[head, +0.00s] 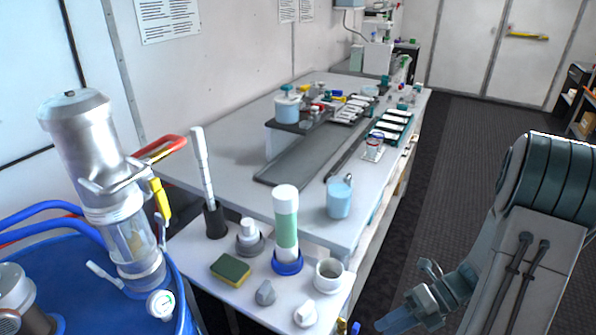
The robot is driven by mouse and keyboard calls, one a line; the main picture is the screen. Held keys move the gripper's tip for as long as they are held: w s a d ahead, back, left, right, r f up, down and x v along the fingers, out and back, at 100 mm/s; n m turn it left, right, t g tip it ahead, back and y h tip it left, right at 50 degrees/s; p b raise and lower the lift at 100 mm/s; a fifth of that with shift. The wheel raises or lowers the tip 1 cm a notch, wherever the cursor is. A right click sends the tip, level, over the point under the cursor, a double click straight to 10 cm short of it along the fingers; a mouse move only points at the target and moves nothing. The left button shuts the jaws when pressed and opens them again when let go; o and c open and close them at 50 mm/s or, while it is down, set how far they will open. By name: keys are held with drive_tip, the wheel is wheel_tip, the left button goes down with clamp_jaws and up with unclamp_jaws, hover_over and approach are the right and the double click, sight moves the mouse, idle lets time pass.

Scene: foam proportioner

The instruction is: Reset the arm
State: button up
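My arm (545,215) comes in at the right side of the head view, grey and teal, and bends down toward the bottom. My gripper (408,310) is low in the picture, right of the small front table and over the dark floor. It seems to touch nothing. Its fingertips are small and partly overlap, so I cannot tell whether they are open or shut. I see no object held in it.
A small table (205,262) holds a sponge (231,270), a green-and-white cylinder (286,225) and a white cup (329,275). Behind it, a long workbench (240,150) carries a blue jug (340,197). A blue drum (75,280) with a metal proportioner stands left. The dark floor (470,140) is clear.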

drive_tip(key=s+a+r+n+t+h, duration=0.2)
drive_tip(key=r+n+h, duration=0.3)
drive_tip(key=n, duration=1.1)
drive_tip(key=s+a+r+n+t+h, duration=0.1)
drive_tip(key=a+r+n+t+h, duration=0.2)
drive_tip(key=n, duration=1.4)
wheel_tip(320, 180, up, 8)
drive_tip(key=h, duration=0.3)
drive_tip(key=shift+s+f, duration=0.2)
drive_tip(key=shift+s, duration=0.15)
drive_tip(key=shift+d, duration=0.1)
drive_tip(key=shift+c, duration=0.6)
